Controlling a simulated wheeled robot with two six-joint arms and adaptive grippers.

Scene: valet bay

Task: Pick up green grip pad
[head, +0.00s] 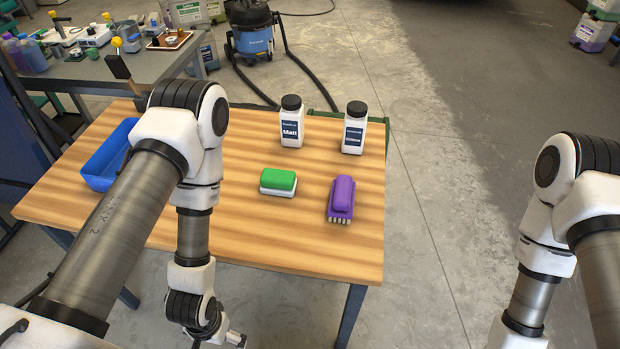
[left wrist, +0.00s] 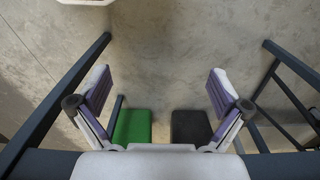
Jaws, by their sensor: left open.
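The green grip pad (head: 278,180) lies on the wooden table (head: 310,250), green on top with a white lower layer, near the table's middle. My left gripper is open and empty in the left wrist view (left wrist: 159,88), its two fingers spread above the floor. In the head view my left arm reaches over the table's left part, with its wrist low at the front edge, apart from the pad. The left fingers are mostly out of the head view. My right arm shows at the right, but its gripper is out of frame.
A purple brush (head: 341,198) lies just right of the pad. Two white bottles, one labelled Matt (head: 292,125) and another (head: 354,132), stand behind. A blue tray (head: 108,158) sits at the table's left. Green (left wrist: 132,127) and dark (left wrist: 190,128) objects show low in the wrist view.

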